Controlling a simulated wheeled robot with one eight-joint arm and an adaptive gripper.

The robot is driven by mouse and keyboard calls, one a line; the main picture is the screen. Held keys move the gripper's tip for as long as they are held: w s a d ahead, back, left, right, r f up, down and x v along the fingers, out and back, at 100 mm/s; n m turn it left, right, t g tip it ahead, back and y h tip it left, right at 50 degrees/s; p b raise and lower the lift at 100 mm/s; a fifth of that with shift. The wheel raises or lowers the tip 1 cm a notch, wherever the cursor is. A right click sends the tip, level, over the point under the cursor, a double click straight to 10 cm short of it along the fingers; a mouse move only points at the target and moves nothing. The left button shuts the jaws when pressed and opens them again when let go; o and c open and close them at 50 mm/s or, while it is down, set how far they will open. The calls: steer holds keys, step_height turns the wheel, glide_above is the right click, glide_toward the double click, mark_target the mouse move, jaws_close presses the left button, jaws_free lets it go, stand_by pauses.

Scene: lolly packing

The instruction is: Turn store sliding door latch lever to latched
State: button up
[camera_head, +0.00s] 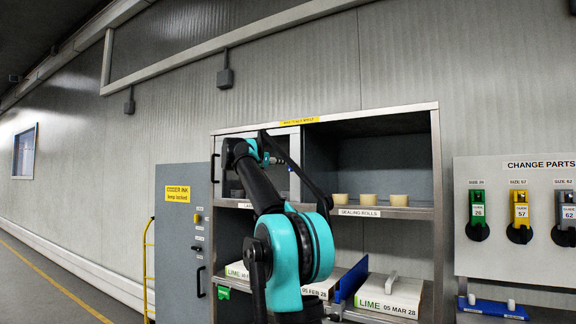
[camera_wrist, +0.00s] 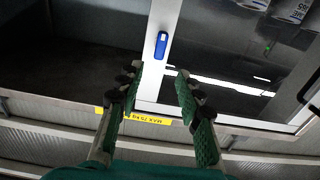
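The latch lever (camera_wrist: 161,46) is a short blue handle on the pale metal upright of the store sliding door (camera_wrist: 155,70). In the wrist view it lies roughly along that upright. My gripper (camera_wrist: 158,84) is open and empty, its green-padded fingers spread below the lever in the picture, with a visible gap to it. In the head view, the sliding door (camera_head: 285,138) covers the left part of the cabinet's upper bay. My arm hides part of the door there, and I cannot make out the lever or the fingertips in that view.
The cabinet's right upper bay (camera_head: 385,158) is open, with several cream rolls (camera_head: 368,199) on the shelf. Lime boxes (camera_head: 390,295) and a blue divider (camera_head: 349,281) sit below. A grey coder ink cabinet (camera_head: 180,240) stands left; a change parts board (camera_head: 520,215) hangs right.

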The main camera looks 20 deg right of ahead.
mark_target(289, 163)
steer(key=x, duration=0.9)
steer(key=shift+w+d, duration=0.2)
steer(key=shift+d, duration=0.1)
jaws_close()
